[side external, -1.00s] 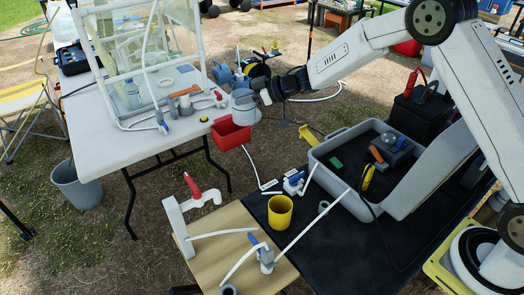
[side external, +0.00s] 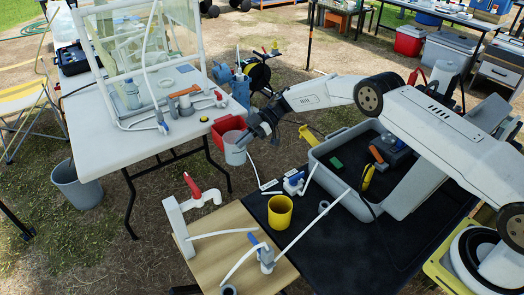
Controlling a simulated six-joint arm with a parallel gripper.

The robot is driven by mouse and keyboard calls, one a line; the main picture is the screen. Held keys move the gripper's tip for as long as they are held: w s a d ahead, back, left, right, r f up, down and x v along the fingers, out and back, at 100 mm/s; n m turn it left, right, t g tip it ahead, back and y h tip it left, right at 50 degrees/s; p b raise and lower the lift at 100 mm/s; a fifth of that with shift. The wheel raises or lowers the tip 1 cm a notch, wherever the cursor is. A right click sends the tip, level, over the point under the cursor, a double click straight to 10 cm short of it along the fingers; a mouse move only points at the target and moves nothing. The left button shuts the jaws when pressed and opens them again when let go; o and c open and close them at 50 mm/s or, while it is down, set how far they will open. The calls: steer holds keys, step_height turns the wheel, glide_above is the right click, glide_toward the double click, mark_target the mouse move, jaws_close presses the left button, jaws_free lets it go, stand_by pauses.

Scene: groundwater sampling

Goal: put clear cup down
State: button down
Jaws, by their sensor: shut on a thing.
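The clear cup (side external: 235,150) looks pale and translucent in the side external view. It is roughly upright, in front of the red bin (side external: 219,130) and overlapping it in the picture. My gripper (side external: 249,137) comes in from the right and is shut on the cup near its rim. The fingertips are small and partly hidden against the cup. No surface shows directly touching the underside of the cup.
The white table (side external: 120,130) with a framed enclosure stands at left. A wooden board (side external: 225,225), a yellow cup (side external: 280,212) and a black table (side external: 375,245) with a grey tub (side external: 400,208) are nearer. Bare ground lies between the tables.

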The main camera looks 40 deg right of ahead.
steer(key=s+d+f+n+g, duration=0.2)
steer(key=f, duration=0.3)
steer(key=s+d+f+n+g+h, duration=0.1)
steer(key=s+d+f+n+g, duration=0.1)
steer(key=f, duration=0.3)
steer(key=shift+s+g, duration=0.3)
steer(key=shift+s, duration=0.45)
steer(key=shift+d+f, duration=0.1)
steer(key=shift+d, duration=0.05)
steer(key=shift+a, duration=0.3)
steer(key=s+a, duration=0.3)
steer(key=a, duration=0.5)
steer(key=s+a, duration=0.3)
steer(key=a, duration=0.5)
steer(key=shift+s, duration=0.35)
steer(key=shift+a, duration=0.1)
steer(key=shift+f, duration=1.75)
